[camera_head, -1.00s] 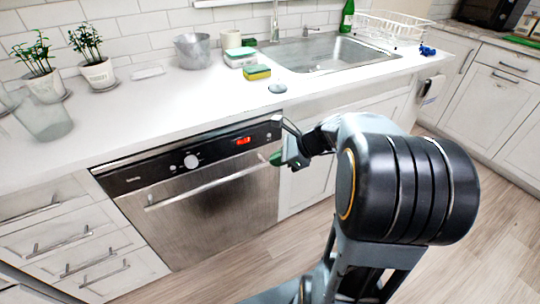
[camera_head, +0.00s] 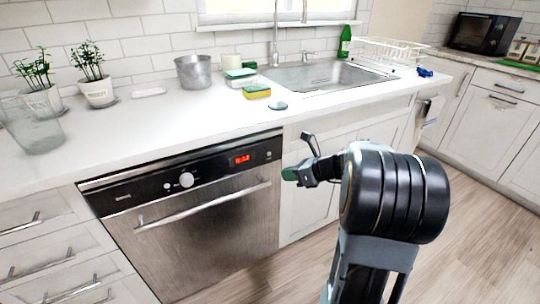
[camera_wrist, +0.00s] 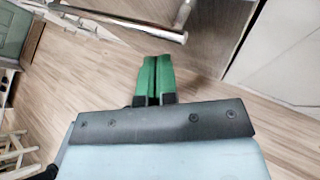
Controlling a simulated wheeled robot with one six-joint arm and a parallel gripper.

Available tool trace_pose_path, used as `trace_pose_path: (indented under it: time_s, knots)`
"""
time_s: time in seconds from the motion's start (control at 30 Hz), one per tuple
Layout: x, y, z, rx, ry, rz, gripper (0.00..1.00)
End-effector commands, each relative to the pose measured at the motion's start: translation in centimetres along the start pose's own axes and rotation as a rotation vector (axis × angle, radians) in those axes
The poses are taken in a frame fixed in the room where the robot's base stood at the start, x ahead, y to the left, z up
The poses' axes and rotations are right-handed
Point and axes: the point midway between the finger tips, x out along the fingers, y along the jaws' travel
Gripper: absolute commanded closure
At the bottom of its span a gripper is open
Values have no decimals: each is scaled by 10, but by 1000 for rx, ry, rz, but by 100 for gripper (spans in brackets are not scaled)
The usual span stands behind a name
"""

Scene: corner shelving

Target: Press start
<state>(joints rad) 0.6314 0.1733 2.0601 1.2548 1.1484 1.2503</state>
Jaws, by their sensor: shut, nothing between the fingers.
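The dishwasher (camera_head: 205,232) is built in under the counter, with its steel door closed. Its black control panel (camera_head: 140,190) has a round silver knob (camera_head: 186,180) and a lit red display (camera_head: 241,159). A small pale mark (camera_head: 269,154) shows right of the display, too small to read. My gripper (camera_head: 288,174) is shut and empty, its green fingertips just right of the panel's right end and lower than it; they look apart from it. In the wrist view my green fingers (camera_wrist: 155,75) lie side by side over the floor, with the dishwasher's bar handle (camera_wrist: 130,22) beyond.
White cabinet doors (camera_head: 320,190) stand right of the dishwasher, behind my gripper. The counter (camera_head: 170,125) above holds sponges (camera_head: 256,92), a metal bucket (camera_head: 194,72), potted plants (camera_head: 98,92) and a sink (camera_head: 320,75). The wood floor (camera_head: 465,240) in front is clear.

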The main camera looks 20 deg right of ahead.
Motion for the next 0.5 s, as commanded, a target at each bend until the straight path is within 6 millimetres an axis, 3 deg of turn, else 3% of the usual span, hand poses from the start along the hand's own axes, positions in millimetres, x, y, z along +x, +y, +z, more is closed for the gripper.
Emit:
trace_pose_path:
  time_s: [0.5]
  knots:
    - [42, -30, 32, 1, 1, 1, 100]
